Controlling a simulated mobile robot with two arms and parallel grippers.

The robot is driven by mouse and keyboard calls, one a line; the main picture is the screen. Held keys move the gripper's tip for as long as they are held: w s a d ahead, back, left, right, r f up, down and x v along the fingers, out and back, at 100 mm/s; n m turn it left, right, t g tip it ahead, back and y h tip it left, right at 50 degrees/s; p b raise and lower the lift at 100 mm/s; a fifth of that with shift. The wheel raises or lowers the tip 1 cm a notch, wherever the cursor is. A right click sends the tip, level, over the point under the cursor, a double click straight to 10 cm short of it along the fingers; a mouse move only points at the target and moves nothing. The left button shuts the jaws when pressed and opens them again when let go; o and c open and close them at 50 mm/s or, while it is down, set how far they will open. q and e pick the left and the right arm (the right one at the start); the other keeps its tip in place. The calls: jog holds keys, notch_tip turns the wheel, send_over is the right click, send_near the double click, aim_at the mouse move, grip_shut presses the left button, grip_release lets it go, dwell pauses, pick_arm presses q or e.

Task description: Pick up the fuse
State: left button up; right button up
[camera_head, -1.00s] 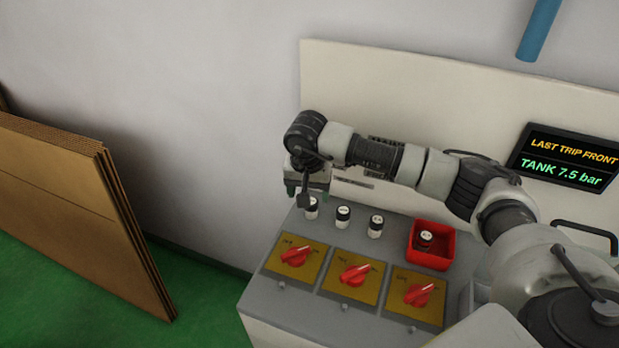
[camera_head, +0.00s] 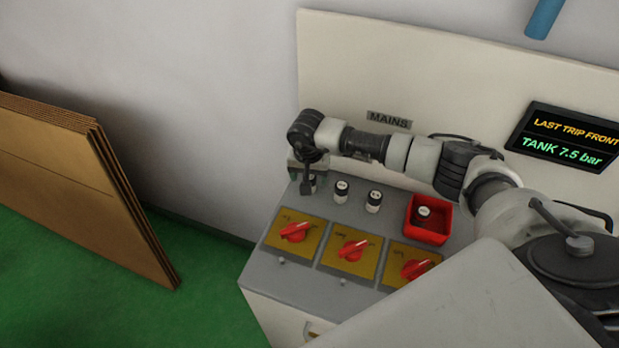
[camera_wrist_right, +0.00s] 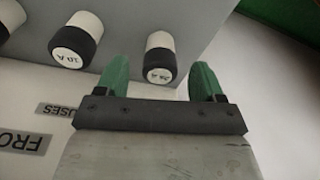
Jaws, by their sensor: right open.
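Three white-and-black fuses stand in a row on the grey console: the leftmost (camera_head: 312,184), the middle (camera_head: 341,191) and the right one (camera_head: 373,201). Another fuse (camera_head: 423,212) sits in the red tray (camera_head: 430,236). My right gripper (camera_head: 305,180) is at the leftmost fuse and partly covers it. In the right wrist view my right gripper (camera_wrist_right: 161,72) is open, its green fingers apart. One fuse (camera_wrist_right: 160,58), its label looking like 25 A, shows between them. A fuse marked 10 A (camera_wrist_right: 75,48) is beside it, outside the fingers. My left gripper is not in view.
Three red rotary knobs on yellow plates, such as the left one (camera_head: 294,232), sit in front of the fuses. A pale back panel (camera_head: 400,60) with a display (camera_head: 568,137) rises behind. Cardboard sheets (camera_head: 60,180) lean at left.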

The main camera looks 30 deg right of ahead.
jog(key=shift+w+d+f, duration=0.1)
jog(key=shift+f, duration=1.05)
jog(key=c, duration=1)
jog(key=shift+r, duration=0.15)
